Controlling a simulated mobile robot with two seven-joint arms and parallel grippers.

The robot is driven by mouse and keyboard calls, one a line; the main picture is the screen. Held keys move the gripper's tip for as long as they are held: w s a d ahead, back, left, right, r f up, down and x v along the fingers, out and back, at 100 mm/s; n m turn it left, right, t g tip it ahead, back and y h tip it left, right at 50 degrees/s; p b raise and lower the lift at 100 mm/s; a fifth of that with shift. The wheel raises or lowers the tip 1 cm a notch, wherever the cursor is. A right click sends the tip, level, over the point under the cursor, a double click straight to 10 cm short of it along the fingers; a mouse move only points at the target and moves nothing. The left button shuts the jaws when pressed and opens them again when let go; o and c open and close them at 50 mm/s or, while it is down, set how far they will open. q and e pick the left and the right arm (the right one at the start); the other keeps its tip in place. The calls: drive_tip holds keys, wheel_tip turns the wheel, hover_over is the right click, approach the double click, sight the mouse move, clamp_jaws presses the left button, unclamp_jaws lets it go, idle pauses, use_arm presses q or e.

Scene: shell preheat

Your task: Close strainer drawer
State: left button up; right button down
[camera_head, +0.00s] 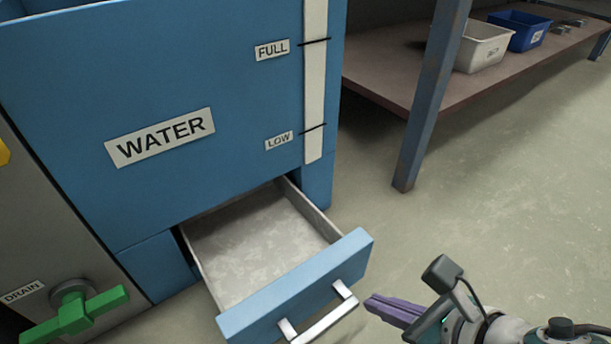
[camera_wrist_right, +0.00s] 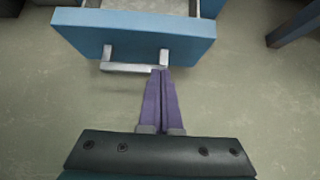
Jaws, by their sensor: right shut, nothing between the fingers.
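The strainer drawer (camera_head: 262,245) is pulled out below the blue water tank (camera_head: 200,100). Its inside is bare grey metal and looks empty. Its blue front (camera_head: 300,285) carries a silver bar handle (camera_head: 325,321); the front (camera_wrist_right: 135,33) and handle (camera_wrist_right: 125,67) also show in the right wrist view. My right gripper (camera_head: 370,304) has purple fingers, shut and empty, just right of the handle in the head view. In the wrist view its fingertips (camera_wrist_right: 161,72) are at the handle's right end; I cannot tell whether they touch it. My left gripper is not in view.
A green drain valve handle (camera_head: 75,314) sticks out at the lower left. A rusty blue table leg (camera_head: 425,110) stands right of the tank, under a low shelf with a white bin (camera_head: 483,48) and a blue bin (camera_head: 522,30). The floor to the right is clear.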

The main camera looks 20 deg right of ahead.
sight(334, 273)
drive_tip(key=w+f+b, duration=0.1)
drive_tip(key=w+a+f+b, duration=0.1)
drive_tip(key=w, duration=0.1)
drive_tip(key=w+f+b, duration=0.1)
drive_tip(key=w, duration=0.1)
drive_tip(key=shift+w+a, duration=0.1)
drive_tip(key=shift+a, duration=0.25)
drive_tip(key=shift+w+a+r+b, duration=0.1)
drive_tip(key=shift+w+a+b, duration=0.2)
drive_tip(key=shift+w, duration=0.4)
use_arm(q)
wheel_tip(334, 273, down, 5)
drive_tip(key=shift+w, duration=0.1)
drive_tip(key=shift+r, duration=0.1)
